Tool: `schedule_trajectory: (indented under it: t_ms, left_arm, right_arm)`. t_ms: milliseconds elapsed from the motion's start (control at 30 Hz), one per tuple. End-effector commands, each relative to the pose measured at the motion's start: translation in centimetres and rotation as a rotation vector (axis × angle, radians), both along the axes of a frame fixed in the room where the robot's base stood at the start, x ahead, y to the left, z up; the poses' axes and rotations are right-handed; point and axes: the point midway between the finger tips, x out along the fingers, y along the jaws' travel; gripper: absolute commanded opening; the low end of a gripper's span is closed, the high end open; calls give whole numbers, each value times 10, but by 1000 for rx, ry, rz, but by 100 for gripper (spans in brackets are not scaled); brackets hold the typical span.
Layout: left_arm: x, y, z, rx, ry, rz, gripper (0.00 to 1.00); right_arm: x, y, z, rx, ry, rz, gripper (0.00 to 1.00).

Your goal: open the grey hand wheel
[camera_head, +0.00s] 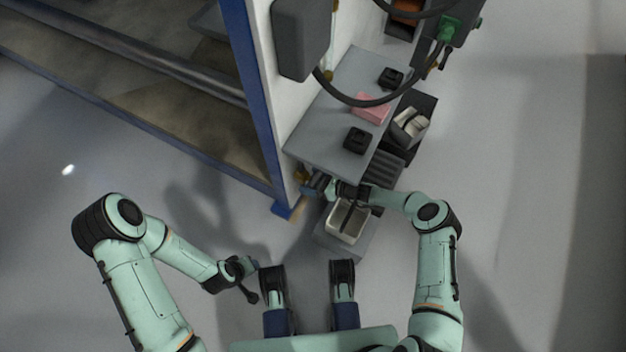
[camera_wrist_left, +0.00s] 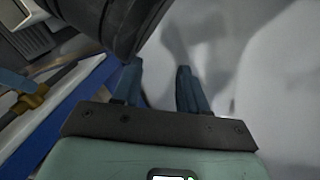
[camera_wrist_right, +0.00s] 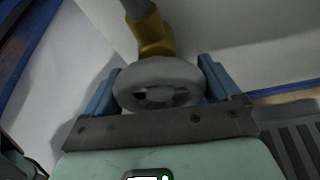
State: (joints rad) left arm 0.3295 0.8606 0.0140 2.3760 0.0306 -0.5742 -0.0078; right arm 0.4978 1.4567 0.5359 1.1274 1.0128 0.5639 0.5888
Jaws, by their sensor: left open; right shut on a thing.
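The grey hand wheel (camera_wrist_right: 160,84) fills the middle of the right wrist view, on a yellow valve body (camera_wrist_right: 150,35) with a grey pipe. My right gripper (camera_wrist_right: 165,88) has one blue finger on each side of the wheel and is shut on it. In the head view, my right gripper (camera_head: 322,187) is at the front end of the grey shelf, and the wheel is mostly hidden there. My left gripper (camera_wrist_left: 158,88) is open and empty, with bare floor between its fingers. In the head view my left gripper (camera_head: 248,280) hangs low, away from the wheel.
The grey shelf (camera_head: 325,125) carries black blocks (camera_head: 355,140) and a pink block (camera_head: 370,107). A grey bin (camera_head: 347,222) stands below my right wrist. A blue-edged frame (camera_head: 262,120) rises left of the shelf. A dark hose (camera_head: 350,100) hangs above. Floor at left is clear.

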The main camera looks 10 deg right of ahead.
Motion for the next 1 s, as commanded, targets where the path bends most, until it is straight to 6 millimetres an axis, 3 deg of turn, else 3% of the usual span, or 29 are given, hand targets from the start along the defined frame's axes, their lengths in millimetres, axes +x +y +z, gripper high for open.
schedule_trajectory:
  t_ms: [167, 300, 533, 1000]
  left_arm:
    - [23, -5, 28, 2, -79, -5, 43]
    - [1, -14, 35, -24, -21, -24, 43]
    - [-17, -23, 47, -49, 28, -43, 43]
    - [-28, -29, 52, -62, 57, -53, 43]
  right_arm:
    - [-1, -1, 2, -73, -108, -3, 59]
    - [-1, -1, 1, -130, -190, -3, 59]
    - [0, -2, 0, -200, -291, -3, 59]
    - [1, -2, -2, -242, -355, 1, 59]
